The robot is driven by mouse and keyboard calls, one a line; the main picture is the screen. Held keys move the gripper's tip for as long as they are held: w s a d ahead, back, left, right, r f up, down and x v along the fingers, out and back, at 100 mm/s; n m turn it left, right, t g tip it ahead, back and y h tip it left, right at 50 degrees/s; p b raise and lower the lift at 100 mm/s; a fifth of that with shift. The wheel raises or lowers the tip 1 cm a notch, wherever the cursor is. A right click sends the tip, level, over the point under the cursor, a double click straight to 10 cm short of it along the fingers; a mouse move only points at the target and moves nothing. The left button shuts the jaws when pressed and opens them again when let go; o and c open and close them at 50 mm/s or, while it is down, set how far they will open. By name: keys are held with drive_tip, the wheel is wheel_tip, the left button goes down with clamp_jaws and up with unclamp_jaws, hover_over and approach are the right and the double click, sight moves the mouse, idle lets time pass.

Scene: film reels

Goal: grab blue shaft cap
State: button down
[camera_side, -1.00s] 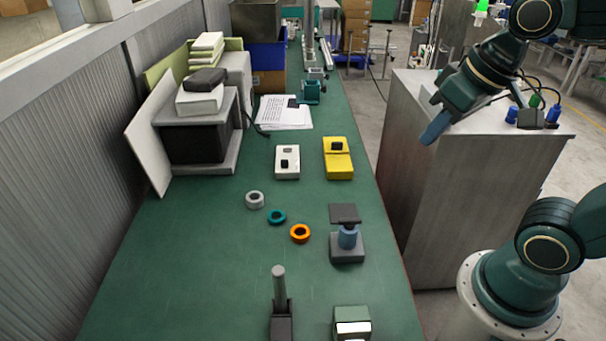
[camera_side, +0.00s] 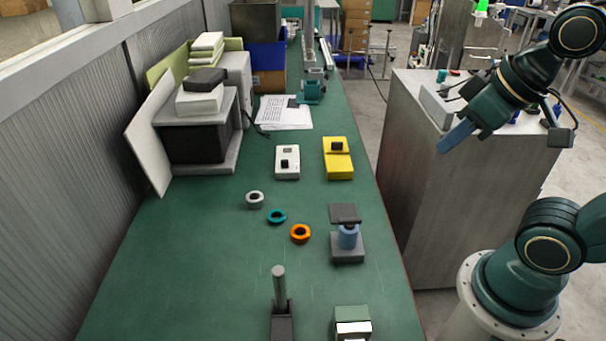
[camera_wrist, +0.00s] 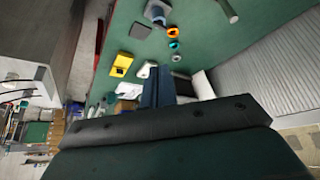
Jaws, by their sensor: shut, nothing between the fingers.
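My gripper (camera_side: 451,141) is in the air right of the bench, in front of the grey cabinet, well away from the cap. Its blue fingers also show in the wrist view (camera_wrist: 157,88). They are shut and empty.
Grey (camera_side: 255,200), teal (camera_side: 276,217) and orange (camera_side: 300,233) rings lie left of the stand. An upright post (camera_side: 279,290) stands near the front. White (camera_side: 287,162) and yellow (camera_side: 338,158) boxes lie behind. A grey cabinet (camera_side: 430,190) stands beside the bench (camera_side: 200,250).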

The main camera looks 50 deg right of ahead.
drive_tip(key=c, duration=0.7)
unclamp_jaws()
drive_tip(key=w+f+m+g, duration=0.2)
drive_tip(key=w+f+m, duration=0.3)
drive_tip(key=f+m, duration=0.1)
drive_tip(key=w+f+m+g, duration=0.1)
drive_tip(key=w+f+m, duration=0.5)
drive_tip(key=m, duration=0.1)
drive_tip(key=w+f+m+g, duration=0.2)
drive_tip(key=w+f+m, duration=0.3)
drive_tip(key=f+m, duration=0.1)
drive_tip(key=shift+w+f+g, duration=0.15)
drive_tip(key=shift+f+g, duration=0.15)
drive_tip(key=shift+f, duration=0.2)
